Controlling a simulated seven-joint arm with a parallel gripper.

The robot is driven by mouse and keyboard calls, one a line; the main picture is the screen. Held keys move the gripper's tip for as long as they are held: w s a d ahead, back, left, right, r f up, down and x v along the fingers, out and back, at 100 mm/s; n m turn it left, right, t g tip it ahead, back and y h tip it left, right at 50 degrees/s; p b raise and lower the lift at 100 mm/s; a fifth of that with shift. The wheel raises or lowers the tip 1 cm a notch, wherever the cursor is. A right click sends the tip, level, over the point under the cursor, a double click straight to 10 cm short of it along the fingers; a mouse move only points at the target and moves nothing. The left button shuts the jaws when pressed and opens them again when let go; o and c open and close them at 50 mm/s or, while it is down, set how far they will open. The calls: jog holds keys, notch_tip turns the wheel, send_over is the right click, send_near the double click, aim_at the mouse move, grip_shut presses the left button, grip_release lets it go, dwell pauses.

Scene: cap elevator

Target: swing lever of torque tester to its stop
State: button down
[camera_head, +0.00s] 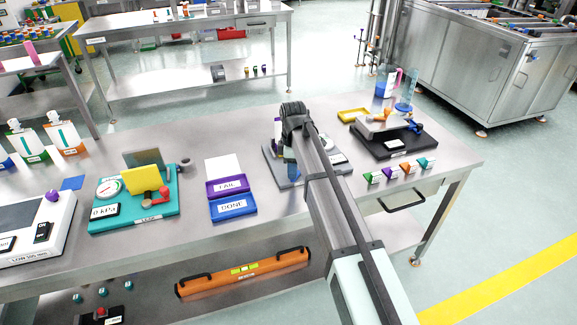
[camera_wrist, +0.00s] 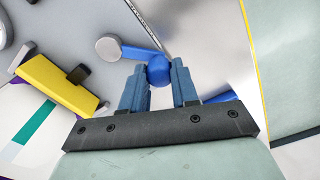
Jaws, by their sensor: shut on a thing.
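The torque tester (camera_head: 270,157) is a grey-based device on the bench, largely hidden behind my arm in the head view. In the wrist view its lever (camera_wrist: 136,51) is a blue bar. It runs from a round grey hub (camera_wrist: 108,47) to a blue ball knob (camera_wrist: 158,70). My gripper (camera_wrist: 159,68) is shut on the knob, with one blue finger on each side of it. A yellow block (camera_wrist: 60,86) with a dark tab sits left of the lever. The lever's stop cannot be made out.
A black-based device (camera_head: 395,140) stands right of the tester, with small coloured tags (camera_head: 400,171) in front of it. Blue DONE (camera_head: 233,208) and purple FAIL trays lie left, beyond them a teal leak tester (camera_head: 160,215). Bare bench lies in front of the trays.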

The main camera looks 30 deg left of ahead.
jog(key=shift+w+d+n, duration=0.1)
jog(key=shift+d+n, duration=0.4)
jog(key=shift+n, duration=0.35)
jog(key=shift+d+n, duration=0.45)
jog(key=shift+n, duration=0.4)
jog(key=c, duration=0.8)
grip_release()
jog(key=shift+c, duration=0.2)
jog(key=shift+r, duration=0.1)
notch_tip(320, 180, up, 14)
jog(key=shift+f, duration=0.2)
